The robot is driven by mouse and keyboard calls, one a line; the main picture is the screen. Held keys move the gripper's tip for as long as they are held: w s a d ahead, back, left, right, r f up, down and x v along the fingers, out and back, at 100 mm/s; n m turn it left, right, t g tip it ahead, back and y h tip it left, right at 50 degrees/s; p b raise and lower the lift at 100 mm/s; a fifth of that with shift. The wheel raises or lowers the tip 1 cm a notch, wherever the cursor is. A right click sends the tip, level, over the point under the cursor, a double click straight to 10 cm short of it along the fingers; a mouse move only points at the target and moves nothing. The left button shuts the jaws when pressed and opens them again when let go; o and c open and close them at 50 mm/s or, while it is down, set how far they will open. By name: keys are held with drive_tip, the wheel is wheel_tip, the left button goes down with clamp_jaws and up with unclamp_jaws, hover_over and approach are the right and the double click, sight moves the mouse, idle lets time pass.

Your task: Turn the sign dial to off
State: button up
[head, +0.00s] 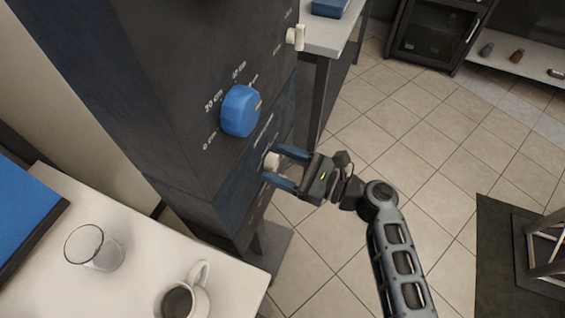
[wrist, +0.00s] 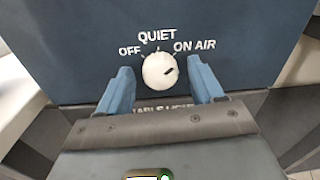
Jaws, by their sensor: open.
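The sign dial (wrist: 160,71) is a round white knob on a dark blue panel, with OFF, QUIET and ON AIR printed around it. Its dark mark is on the right side of its face, on the ON AIR side. It also shows in the head view (head: 272,161), small and partly between the fingers. My gripper (wrist: 162,84) is open, with one blue finger on each side of the dial. In the head view my gripper (head: 280,167) reaches the panel from the right. I cannot tell whether the fingers touch the dial.
A large blue dial (head: 239,111) with centimetre marks sits above on the same dark cabinet (head: 150,90). A white knob (head: 295,37) is higher up. A white table (head: 130,265) at lower left holds a glass (head: 95,248) and a mug (head: 187,296). Tiled floor is open at right.

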drive_tip(key=c, duration=1.1)
drive_tip(key=shift+o, duration=0.2)
drive_tip(key=shift+f, duration=0.1)
drive_tip(key=n+b, duration=0.4)
drive_tip(key=shift+f+n, duration=0.2)
drive_tip(key=shift+n, duration=0.2)
drive_tip(key=n+b, duration=0.5)
drive_tip(key=shift+s+f+n+b, duration=0.1)
drive_tip(key=shift+f+n+b, duration=0.05)
drive_tip(key=shift+n+b, duration=0.15)
drive_tip(key=n+b, duration=0.6)
drive_tip(key=shift+g+y+b, duration=0.3)
drive_tip(key=shift+b, duration=0.05)
drive_tip(key=n+b, duration=0.3)
drive_tip(key=n, duration=0.1)
drive_tip(key=shift+b, duration=0.3)
